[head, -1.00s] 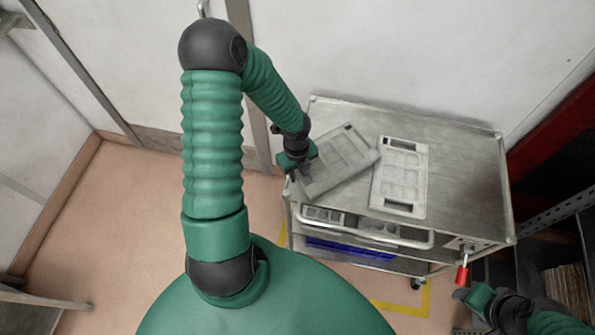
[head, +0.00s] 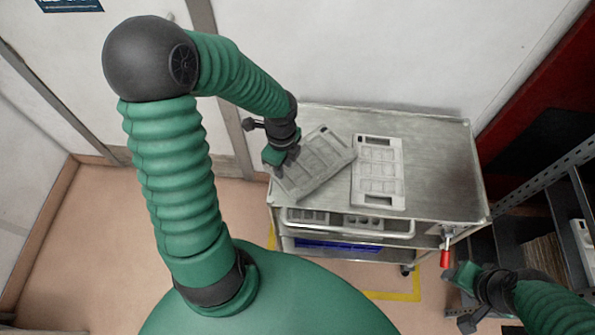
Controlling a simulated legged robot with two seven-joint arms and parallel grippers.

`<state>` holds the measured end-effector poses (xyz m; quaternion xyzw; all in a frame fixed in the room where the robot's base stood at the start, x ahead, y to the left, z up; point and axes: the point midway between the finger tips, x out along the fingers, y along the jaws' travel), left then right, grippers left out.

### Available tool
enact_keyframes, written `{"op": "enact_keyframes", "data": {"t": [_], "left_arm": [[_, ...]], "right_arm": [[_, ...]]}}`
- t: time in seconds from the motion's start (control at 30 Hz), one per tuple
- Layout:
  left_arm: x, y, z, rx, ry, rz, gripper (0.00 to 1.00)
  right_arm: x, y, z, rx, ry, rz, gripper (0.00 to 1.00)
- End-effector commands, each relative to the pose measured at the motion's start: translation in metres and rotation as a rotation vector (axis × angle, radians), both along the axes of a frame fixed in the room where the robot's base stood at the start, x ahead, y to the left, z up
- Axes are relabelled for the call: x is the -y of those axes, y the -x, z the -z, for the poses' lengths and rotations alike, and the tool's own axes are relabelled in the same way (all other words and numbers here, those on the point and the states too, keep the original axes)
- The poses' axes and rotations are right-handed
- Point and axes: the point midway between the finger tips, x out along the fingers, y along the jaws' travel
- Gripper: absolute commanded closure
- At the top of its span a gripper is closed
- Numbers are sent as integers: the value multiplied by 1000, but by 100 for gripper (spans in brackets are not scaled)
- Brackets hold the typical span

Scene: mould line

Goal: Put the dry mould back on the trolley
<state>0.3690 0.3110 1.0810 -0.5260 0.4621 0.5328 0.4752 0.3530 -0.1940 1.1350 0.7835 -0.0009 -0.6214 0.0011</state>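The metal trolley (head: 440,150) stands against the wall, right of centre. A grey mould (head: 318,165) is at the left end of its top, turned at an angle; I cannot tell whether it rests on the top or is held just above it. My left gripper (head: 282,165) is at this mould's left end, its fingers at the edge and apparently closed on it. A second grey mould (head: 378,172) lies flat on the top, just right of the first. My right gripper (head: 455,290) is empty at the lower right, by the trolley's front right corner; its fingers are hard to make out.
A metal rack (head: 553,180) stands at the right. The right part of the trolley top is clear.

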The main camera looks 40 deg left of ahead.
Motion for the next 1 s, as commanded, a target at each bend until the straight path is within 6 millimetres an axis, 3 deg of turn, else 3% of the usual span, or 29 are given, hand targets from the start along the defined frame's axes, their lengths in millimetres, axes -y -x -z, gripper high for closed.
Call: {"op": "enact_keyframes", "data": {"t": [0.03,0.2,0.3,0.4,0.73,0.97,1.0], "left_arm": [[18,2,-7,16,-20,-151,72],[73,13,-33,140,26,-871,72],[97,16,-46,188,113,-1205,72],[109,17,-52,198,176,-1391,72],[110,17,-47,196,192,-1445,72],[111,17,28,197,189,-1442,72],[111,17,28,197,189,-1442,72]], "right_arm": [[0,0,0,0,0,0,47],[0,0,0,0,0,0,47],[0,0,0,0,0,0,47],[0,0,0,0,0,0,47],[0,0,6,0,0,0,47],[0,0,81,-1,0,0,47],[0,0,81,-1,0,0,47]]}}
